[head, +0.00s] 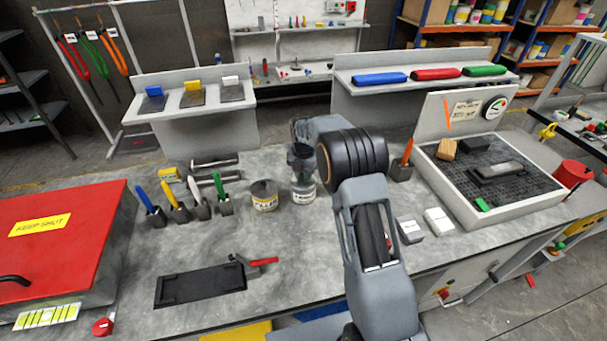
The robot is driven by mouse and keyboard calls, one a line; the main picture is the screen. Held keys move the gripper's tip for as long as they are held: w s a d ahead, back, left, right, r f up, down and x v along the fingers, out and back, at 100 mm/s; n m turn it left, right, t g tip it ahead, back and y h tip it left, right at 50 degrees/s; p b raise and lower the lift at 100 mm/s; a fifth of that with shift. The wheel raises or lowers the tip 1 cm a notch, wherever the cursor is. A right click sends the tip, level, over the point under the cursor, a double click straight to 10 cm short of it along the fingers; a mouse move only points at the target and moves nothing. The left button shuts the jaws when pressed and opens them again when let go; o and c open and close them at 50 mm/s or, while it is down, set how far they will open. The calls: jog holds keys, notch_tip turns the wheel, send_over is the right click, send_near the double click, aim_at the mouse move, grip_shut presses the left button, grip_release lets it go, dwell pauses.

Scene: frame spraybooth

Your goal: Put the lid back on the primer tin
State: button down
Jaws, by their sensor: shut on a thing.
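A small pale grey tin (303,188) with a label stands upright on the grey bench, behind and left of my forearm. It looks like the primer tin, but its label is too small to read surely. My gripper (301,152) points down right above this tin. It is shut on a dark round piece that seems to be the lid, mostly hidden by the fingers. I cannot tell whether the lid touches the tin's rim. A second tin (265,197) with a yellow label and a dark top stands just to the left.
Several coloured-handled tools in dark holders (180,212) stand farther left. A black tray (200,286) and red-handled tool (262,262) lie in front. A red box (75,262) is at far left. A walled grille tray (495,208) stands right. Bench between black tray and tins is clear.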

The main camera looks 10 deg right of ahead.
jog(key=shift+c, duration=2.2)
grip_release()
jog(key=shift+r, duration=0.15)
jog(key=shift+r+p, duration=2.15)
jog(key=shift+r, duration=1.25)
grip_shut()
jog(key=shift+f, duration=0.35)
